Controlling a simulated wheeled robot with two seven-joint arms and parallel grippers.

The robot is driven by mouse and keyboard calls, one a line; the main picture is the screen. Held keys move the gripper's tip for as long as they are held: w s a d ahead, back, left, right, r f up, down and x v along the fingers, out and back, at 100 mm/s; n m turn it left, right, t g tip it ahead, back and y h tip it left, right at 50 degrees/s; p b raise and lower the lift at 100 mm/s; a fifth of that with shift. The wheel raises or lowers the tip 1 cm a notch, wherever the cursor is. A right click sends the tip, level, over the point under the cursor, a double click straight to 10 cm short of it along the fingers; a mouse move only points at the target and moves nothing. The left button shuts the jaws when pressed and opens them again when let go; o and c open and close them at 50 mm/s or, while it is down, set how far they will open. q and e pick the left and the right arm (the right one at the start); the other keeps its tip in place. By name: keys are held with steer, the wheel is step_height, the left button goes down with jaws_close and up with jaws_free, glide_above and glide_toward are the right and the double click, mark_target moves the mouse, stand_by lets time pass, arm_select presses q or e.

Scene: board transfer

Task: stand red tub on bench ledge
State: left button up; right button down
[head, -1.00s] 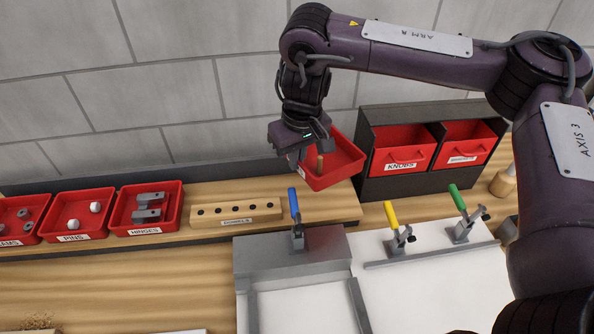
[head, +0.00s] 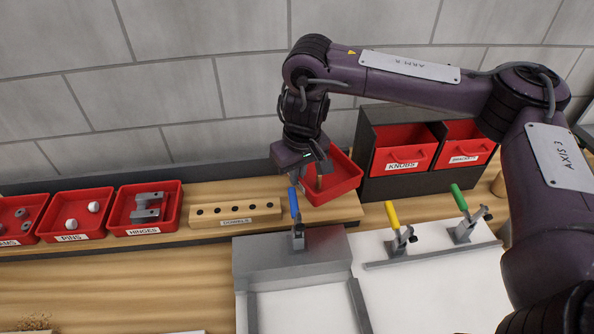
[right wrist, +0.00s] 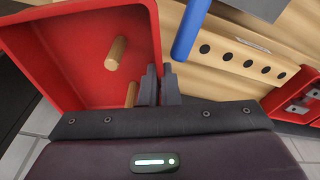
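The red tub (head: 342,184) is at the right part of the wooden bench ledge (head: 338,211), between the dowel block and the dark drawer cabinet. It looks slightly tilted, and I cannot tell whether its base touches the ledge. My right gripper (head: 308,178) is shut on the tub's left wall. In the right wrist view the fingers (right wrist: 161,88) pinch the wall of the tub (right wrist: 60,45), which has wooden dowels (right wrist: 117,53) inside. My left gripper is not in view.
The dowel block (head: 235,215) stands left of the tub, with red bins of hinges (head: 178,208) and pins (head: 107,220) beyond. The drawer cabinet (head: 366,146) is close on the right. A blue-handled clamp (head: 296,225) rises just in front of the ledge.

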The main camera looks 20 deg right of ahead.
steer(key=c, duration=1.7)
jaws_free()
steer(key=r, duration=0.4)
steer(key=s+r+p, duration=0.1)
steer(key=r, duration=0.8)
steer(key=shift+s+d+p, duration=0.1)
steer(key=shift+s+p, duration=0.3)
